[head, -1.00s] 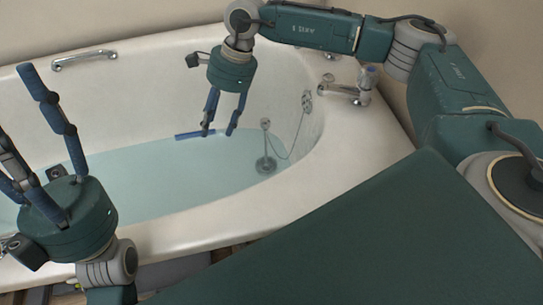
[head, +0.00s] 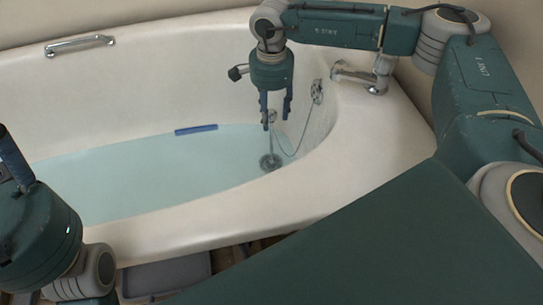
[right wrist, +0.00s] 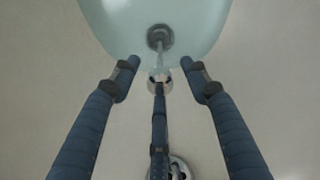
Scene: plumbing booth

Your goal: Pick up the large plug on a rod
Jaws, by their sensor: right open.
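The large plug (head: 270,162) sits low in the bathtub's water at its right end. Its thin rod rises to a ring-like top (right wrist: 162,82) just above the water. In the right wrist view the plug (right wrist: 160,37) shows as a grey disc under water. My right gripper (head: 276,118) points down over the rod's top, its blue fingers apart. In the right wrist view the rod's top lies between the fingers; I cannot tell whether any finger touches it. My left gripper (head: 14,160) is at the left edge, mostly cut off, far from the plug.
A thin chain (head: 292,150) runs from the rod's top to the overflow fitting (head: 317,91). A tap (head: 362,78) stands on the tub's right rim. A blue bar (head: 196,130) lies at the far water's edge. The water (head: 130,180) left of the plug is clear.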

